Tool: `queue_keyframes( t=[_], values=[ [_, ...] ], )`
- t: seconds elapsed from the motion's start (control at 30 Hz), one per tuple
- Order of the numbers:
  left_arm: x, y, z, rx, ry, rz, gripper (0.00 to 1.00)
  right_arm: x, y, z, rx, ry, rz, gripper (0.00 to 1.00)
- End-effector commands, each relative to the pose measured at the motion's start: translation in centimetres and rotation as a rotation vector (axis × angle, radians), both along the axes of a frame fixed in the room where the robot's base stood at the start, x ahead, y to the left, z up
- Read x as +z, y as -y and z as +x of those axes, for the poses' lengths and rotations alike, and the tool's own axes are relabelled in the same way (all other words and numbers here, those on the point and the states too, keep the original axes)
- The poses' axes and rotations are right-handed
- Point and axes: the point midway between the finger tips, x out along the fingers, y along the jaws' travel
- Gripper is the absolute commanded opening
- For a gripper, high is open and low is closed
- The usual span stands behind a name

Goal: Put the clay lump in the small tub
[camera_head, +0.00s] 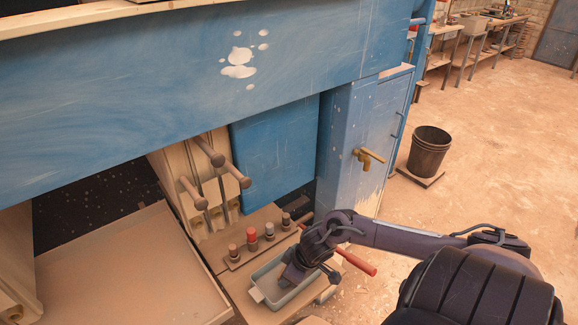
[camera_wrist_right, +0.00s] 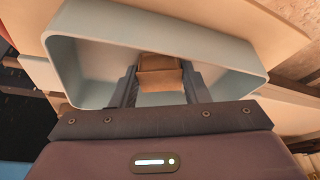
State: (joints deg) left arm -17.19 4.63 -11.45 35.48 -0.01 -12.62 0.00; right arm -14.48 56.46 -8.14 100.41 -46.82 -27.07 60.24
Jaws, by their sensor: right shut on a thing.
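The small tub (camera_head: 262,274) is a pale grey-green open tub on the wooden ledge, low in the middle of the head view. It also fills the upper part of the right wrist view (camera_wrist_right: 240,52). My right gripper (camera_wrist_right: 158,88) reaches down into the tub from above. Its two dark fingers are shut on a brown block-like lump, the clay lump (camera_wrist_right: 159,72), inside the tub's walls. Whether the lump touches the tub floor I cannot tell. In the head view the lump is hidden by my right gripper (camera_head: 296,276). My left gripper is not in view.
A rack with several knobs (camera_head: 252,235), one red, stands just behind the tub. A red-handled tool (camera_head: 358,263) sticks out to its right under my arm. A wide tray (camera_head: 130,270) lies left, and a black bucket (camera_head: 429,148) stands on the floor at right.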

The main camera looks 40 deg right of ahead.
Motion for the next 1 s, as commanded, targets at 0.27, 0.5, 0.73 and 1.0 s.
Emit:
queue_keyframes(
  t=[0.27,0.5,0.73,1.0],
  values=[
    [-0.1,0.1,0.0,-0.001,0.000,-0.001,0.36,-0.3,0.0,0.0,-0.001,0.000,0.000,0.49],
    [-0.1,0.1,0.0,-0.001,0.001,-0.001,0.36,-0.3,0.0,0.0,0.000,0.000,0.000,0.63],
    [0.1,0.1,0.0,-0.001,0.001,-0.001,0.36,0.3,0.0,0.0,0.001,0.000,0.000,0.63],
    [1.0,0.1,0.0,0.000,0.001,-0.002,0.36,4.6,0.7,-1.9,0.005,-0.003,-0.004,0.63]
  ],
)
